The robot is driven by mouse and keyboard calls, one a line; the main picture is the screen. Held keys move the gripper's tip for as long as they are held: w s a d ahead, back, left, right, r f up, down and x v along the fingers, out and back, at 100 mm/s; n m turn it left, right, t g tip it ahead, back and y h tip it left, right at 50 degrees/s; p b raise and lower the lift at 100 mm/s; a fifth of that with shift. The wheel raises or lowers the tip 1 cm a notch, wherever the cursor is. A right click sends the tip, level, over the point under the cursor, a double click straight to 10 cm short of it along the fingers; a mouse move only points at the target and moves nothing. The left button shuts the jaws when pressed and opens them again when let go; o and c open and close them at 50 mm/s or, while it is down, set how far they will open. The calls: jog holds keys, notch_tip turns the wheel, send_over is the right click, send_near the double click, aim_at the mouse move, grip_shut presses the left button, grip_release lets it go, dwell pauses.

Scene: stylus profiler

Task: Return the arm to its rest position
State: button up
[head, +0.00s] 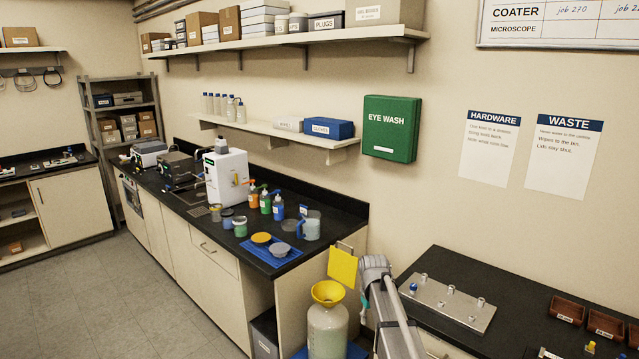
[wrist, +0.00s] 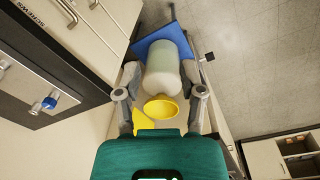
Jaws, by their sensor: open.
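My arm (head: 388,305) rises at the lower middle of the head view, beside the right-hand bench. My gripper (wrist: 160,72) shows in the wrist view, its two grey fingers spread apart with nothing held between them. A pale jug (wrist: 165,58) with a yellow funnel (wrist: 161,109) appears between and beyond the fingers; I cannot tell how far off it is. In the head view the jug (head: 327,332) stands upright on the blue base, with the funnel (head: 328,291) in its mouth. The gripper itself cannot be made out in the head view.
The right bench holds a metal plate with pegs (head: 447,302) and brown trays (head: 566,309). The left bench carries bottles, a white instrument (head: 226,178) and a blue mat (head: 289,263). A yellow card (head: 342,267) is near my arm. The floor (head: 110,300) at left is clear.

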jog(key=s+f+m+b, duration=0.1)
jog(key=s+f+m, duration=0.1)
jog(key=s, duration=1)
jog(key=s+d+f+m+b, duration=0.1)
jog(key=s+f+m+b, duration=0.1)
jog(key=s, duration=1)
jog(key=shift+d, duration=0.3)
